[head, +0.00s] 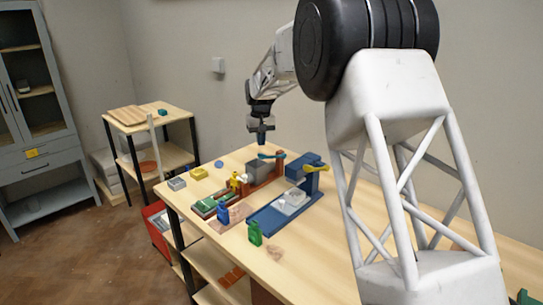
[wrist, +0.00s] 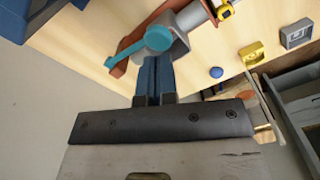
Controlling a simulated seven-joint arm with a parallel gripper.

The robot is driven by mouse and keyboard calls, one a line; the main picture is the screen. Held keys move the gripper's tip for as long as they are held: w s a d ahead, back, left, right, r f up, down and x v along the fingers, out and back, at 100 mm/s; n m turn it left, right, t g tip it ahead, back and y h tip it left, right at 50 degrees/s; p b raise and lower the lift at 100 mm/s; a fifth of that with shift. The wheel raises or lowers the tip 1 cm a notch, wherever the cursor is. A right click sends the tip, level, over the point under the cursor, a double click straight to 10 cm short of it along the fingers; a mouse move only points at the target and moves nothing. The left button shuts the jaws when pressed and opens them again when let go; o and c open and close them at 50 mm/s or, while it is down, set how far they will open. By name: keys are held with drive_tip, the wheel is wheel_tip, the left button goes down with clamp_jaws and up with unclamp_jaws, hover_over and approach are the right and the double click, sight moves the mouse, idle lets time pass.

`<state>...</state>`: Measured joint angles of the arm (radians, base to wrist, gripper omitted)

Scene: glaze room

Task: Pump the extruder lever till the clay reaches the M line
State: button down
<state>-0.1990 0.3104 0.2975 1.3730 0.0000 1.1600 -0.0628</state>
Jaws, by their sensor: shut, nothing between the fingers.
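A grey-barrelled device, apparently the extruder (head: 257,168), stands on a red-brown base on the table; its barrel also shows in the wrist view (wrist: 190,17). Its teal lever (head: 271,156) lies at its top; in the wrist view the lever (wrist: 128,54) has a round end. My gripper (head: 262,142) is above the device, pointing down. In the wrist view its blue fingers (wrist: 155,62) are shut and empty, with tips beside the lever's round end in the picture; contact cannot be told. A green tray (head: 209,204) lies in front of the device. Clay and an M line cannot be made out.
A blue device (head: 285,212) with a yellow lever (head: 316,169) stands close on the right. Green (head: 255,233) and blue (head: 223,217) small items stand near the front. Yellow (head: 198,174) and grey (head: 177,184) blocks lie left. The table's right part looks mostly clear.

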drive_tip(key=shift+r, duration=1.7)
drive_tip(key=shift+s+d+r, duration=0.2)
drive_tip(key=shift+s+r, duration=0.05)
drive_tip(key=shift+s, duration=0.15)
drive_tip(key=s+d+r+m, duration=0.1)
drive_tip(key=s+d+r, duration=0.25)
drive_tip(key=s, duration=0.65)
drive_tip(key=s+d+r+t, duration=0.15)
drive_tip(key=s+d, duration=0.35)
drive_tip(key=s, duration=0.5)
drive_tip(key=s+d+r+m, duration=0.1)
drive_tip(key=s+d+r, duration=0.25)
drive_tip(key=s, duration=0.75)
drive_tip(key=s+d+f, duration=0.2)
drive_tip(key=s+f, duration=0.1)
drive_tip(key=s, duration=0.7)
drive_tip(key=s+d+f, duration=0.2)
drive_tip(key=s+f, duration=0.1)
drive_tip(key=s, duration=0.6)
drive_tip(key=s+d+f+m+t, duration=0.1)
drive_tip(key=s+f, duration=0.3)
drive_tip(key=s, duration=0.6)
drive_tip(key=shift+s+d, duration=0.35)
drive_tip(key=shift+d, duration=0.3)
